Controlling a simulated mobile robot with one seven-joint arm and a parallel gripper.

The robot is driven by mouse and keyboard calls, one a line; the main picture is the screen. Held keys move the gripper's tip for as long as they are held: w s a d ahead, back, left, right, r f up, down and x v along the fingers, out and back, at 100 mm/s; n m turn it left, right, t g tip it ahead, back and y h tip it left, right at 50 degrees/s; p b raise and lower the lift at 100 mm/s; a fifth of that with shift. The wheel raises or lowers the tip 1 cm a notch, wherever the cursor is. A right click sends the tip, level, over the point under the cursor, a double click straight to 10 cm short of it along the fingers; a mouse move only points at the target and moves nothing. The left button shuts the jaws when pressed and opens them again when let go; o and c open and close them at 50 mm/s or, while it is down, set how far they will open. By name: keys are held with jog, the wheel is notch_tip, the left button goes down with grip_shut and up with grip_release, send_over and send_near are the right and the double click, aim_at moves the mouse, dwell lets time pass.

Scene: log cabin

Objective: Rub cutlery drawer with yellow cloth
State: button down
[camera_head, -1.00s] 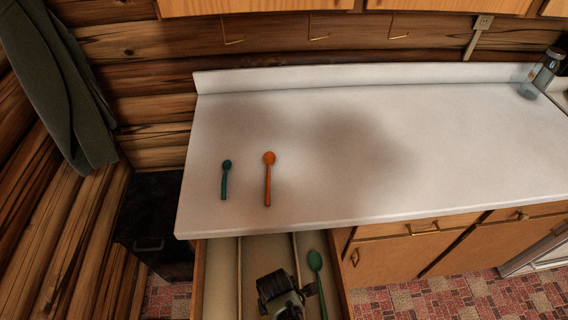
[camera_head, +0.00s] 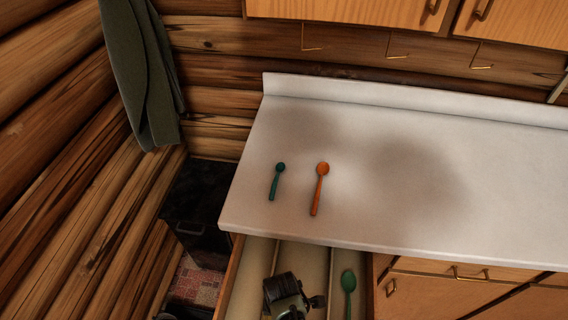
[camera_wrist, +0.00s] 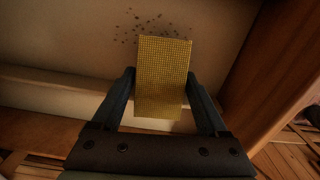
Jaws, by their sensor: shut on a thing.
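The cutlery drawer (camera_head: 313,262) is pulled out under the white counter, with dividers running front to back. A green spoon (camera_head: 348,282) lies in its right compartment. My gripper (camera_head: 287,296) is over the drawer, left of that spoon. In the wrist view my gripper (camera_wrist: 160,76) is shut on the yellow cloth (camera_wrist: 163,60), a stiff-looking textured rectangle between the fingers. Dark specks (camera_wrist: 133,27) mark the pale drawer bottom just beyond the cloth's far end. I cannot tell whether the cloth touches the bottom. The cloth is hidden in the head view.
A teal spoon (camera_head: 275,182) and an orange spoon (camera_head: 319,188) lie on the counter (camera_head: 400,200). A black bin-like box (camera_head: 198,215) stands left of the drawer. A dark green cloth (camera_head: 143,80) hangs on the log wall. The drawer's wooden side wall (camera_wrist: 258,80) is close on the right.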

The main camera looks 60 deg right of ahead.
jog(key=shift+w+d, duration=0.2)
jog(key=shift+d, duration=0.4)
jog(key=shift+s+d+r+p, duration=0.1)
jog(key=shift+s+d+p, duration=0.1)
jog(key=shift+s, duration=0.25)
jog(key=shift+s+d+r+p, duration=0.1)
jog(key=shift+s+p, duration=0.05)
jog(key=shift+s, duration=0.25)
jog(key=p, duration=0.1)
send_over(310, 316)
jog(key=a, duration=0.2)
jog(key=shift+s+d, duration=0.15)
jog(key=shift+s, duration=0.05)
jog(key=shift+r, duration=0.1)
notch_tip(310, 316, up, 6)
jog(key=p, duration=0.6)
notch_tip(310, 316, up, 3)
jog(key=p, duration=0.3)
